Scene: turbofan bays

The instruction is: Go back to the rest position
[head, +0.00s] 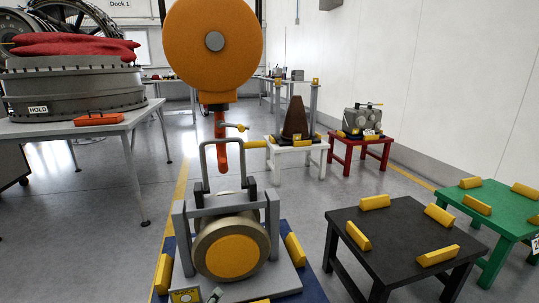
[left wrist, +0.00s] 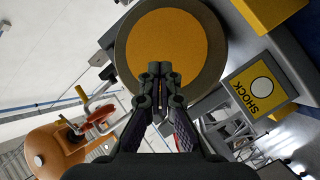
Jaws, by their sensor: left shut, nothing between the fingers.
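My left gripper (left wrist: 160,75) is shut and empty in the left wrist view. Its fingertips overlap the lower part of the yellow round face of a cylinder (left wrist: 172,45); I cannot tell the gap. In the head view only a small grey tip of this gripper (head: 215,295) shows at the bottom edge, beside the SHOCK label. The same cylinder (head: 232,252) lies in a grey cradle (head: 183,235) with a grey handle frame above it. The SHOCK label (left wrist: 251,89) is right of the fingers in the wrist view. My right gripper is out of view.
A big orange drum (head: 238,60) with a red hook part hangs over the cradle. A black table (head: 395,240) and a green table (head: 505,215) with yellow blocks stand right. Floor between is clear.

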